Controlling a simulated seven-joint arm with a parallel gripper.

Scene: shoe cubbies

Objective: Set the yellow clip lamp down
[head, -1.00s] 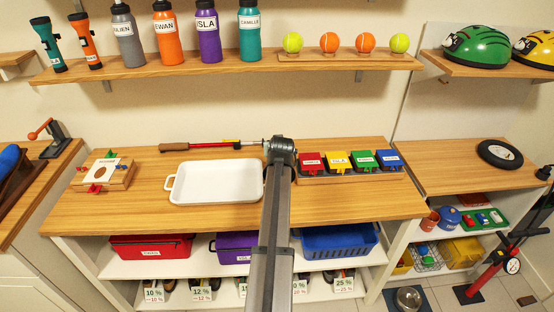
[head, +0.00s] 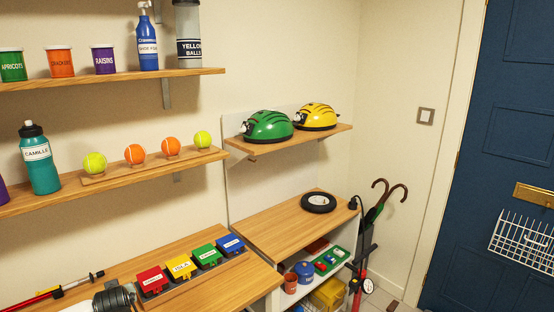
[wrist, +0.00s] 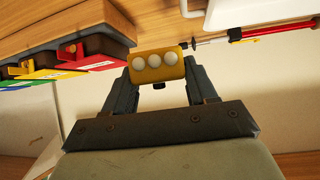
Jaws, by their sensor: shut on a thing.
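The yellow clip lamp (wrist: 157,65), a small yellow block with three round white lights on its face, is in the wrist view. My gripper (wrist: 158,78) is shut on it, with one dark finger on each side. The wooden bench top (wrist: 150,18) shows beyond the lamp. I cannot tell whether the lamp touches it. In the head view only a dark part of my arm shows at the bottom left; the lamp and fingers are not seen there.
Red, yellow, green and blue labelled boxes (head: 180,268) stand on the bench. A red-and-black rod (head: 55,291) lies left of them. The right-hand wooden top (head: 275,227) holds a black disc (head: 318,202) and has free room. Green and yellow domed helmets (head: 268,126) sit above.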

